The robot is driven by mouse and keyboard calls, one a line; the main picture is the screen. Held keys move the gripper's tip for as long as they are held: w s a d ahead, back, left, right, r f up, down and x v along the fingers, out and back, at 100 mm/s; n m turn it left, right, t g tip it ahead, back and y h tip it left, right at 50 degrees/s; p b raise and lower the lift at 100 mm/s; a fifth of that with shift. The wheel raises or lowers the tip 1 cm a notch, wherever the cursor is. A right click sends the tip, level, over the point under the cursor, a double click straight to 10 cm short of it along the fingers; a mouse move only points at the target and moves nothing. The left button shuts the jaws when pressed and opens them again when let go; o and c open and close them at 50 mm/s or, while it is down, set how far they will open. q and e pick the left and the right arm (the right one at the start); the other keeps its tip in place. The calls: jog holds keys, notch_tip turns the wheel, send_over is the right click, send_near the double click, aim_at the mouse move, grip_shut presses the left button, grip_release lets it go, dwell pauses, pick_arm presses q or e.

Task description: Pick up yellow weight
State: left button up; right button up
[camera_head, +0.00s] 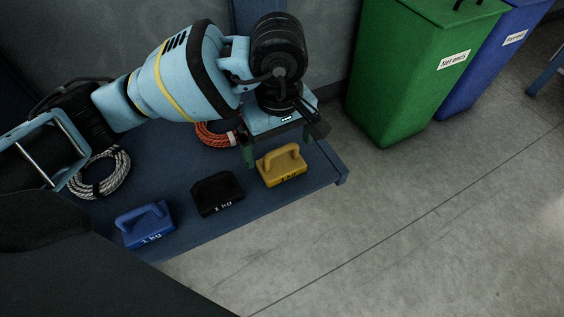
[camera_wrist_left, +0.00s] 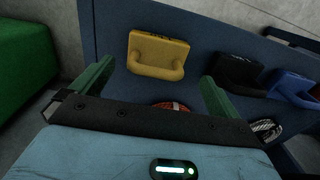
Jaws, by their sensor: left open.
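The yellow weight (camera_head: 283,168) with its loop handle stands on the blue shelf, near the shelf's right end, in the head view. In the left wrist view the yellow weight (camera_wrist_left: 157,54) lies ahead, between the lines of the two fingers. My left gripper (camera_head: 279,147) is open and empty, just above and behind the yellow weight. Its green fingers also show in the left wrist view (camera_wrist_left: 152,82), apart from the weight. My right gripper is not in view.
A black weight (camera_head: 216,194) and a blue weight (camera_head: 145,225) stand left of the yellow one on the blue shelf (camera_head: 255,212). An orange coil (camera_head: 212,138) and a white coil (camera_head: 113,172) lie behind. A green bin (camera_head: 405,75) and a blue bin (camera_head: 490,55) stand right.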

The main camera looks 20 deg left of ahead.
aim_at(281, 153)
pick_arm(q)
jog(key=shift+f, duration=0.45)
jog(key=f, duration=0.1)
jog(key=f+b, duration=0.1)
jog(key=f, duration=0.1)
jog(key=f+b, duration=0.1)
jog(key=shift+w+f, duration=0.2)
jog(key=shift+w, duration=0.05)
jog(key=shift+f, duration=0.25)
jog(key=shift+c, duration=0.4)
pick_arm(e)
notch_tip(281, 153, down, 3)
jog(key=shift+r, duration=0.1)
pick_arm(q)
jog(key=c, duration=1.4)
jog(key=shift+r, duration=0.15)
jog(key=shift+c, duration=1.1)
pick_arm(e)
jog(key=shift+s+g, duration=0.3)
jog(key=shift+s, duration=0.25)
